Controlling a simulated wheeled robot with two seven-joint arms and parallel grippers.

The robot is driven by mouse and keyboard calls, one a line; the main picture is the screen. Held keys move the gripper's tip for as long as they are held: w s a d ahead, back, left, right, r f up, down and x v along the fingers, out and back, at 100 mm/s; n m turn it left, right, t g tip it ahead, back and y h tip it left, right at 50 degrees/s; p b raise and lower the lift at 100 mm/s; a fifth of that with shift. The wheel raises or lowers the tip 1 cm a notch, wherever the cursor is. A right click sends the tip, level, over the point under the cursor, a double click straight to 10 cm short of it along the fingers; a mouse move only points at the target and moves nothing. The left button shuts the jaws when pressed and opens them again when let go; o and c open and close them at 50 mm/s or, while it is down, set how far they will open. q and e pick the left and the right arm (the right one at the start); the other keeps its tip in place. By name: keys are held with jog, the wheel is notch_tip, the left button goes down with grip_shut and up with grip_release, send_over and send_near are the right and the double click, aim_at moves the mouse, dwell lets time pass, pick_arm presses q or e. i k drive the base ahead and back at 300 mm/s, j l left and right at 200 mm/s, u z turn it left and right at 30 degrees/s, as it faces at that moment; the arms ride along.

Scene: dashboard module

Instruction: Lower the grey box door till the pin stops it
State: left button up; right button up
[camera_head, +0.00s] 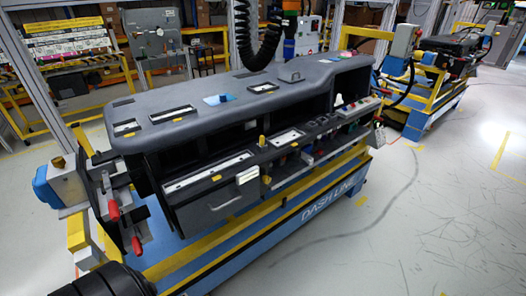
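The grey box door (215,204) is on the front left of the dark grey dashboard module (235,90) in the head view. Its face is steep and carries a pale curved handle. A white block (247,175) sits at its upper right corner. A small yellow knob (262,143) stands up just right of the box; I cannot tell whether it is the pin. Neither of my grippers shows. A black rounded part of my own arm is at the bottom left edge, apart from the door.
The module rests on a blue and yellow stand (330,195). A clamp with red handles (113,210) stands at its left end. A black coiled hose (258,45) hangs above. The floor (420,220) at the right is clear. Another stand (435,85) is at the back right.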

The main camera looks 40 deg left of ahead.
aim_at(196, 216)
jog(key=j+u, duration=0.2)
jog(key=u, duration=1.25)
jog(key=i+l, duration=0.05)
jog(key=l, duration=0.05)
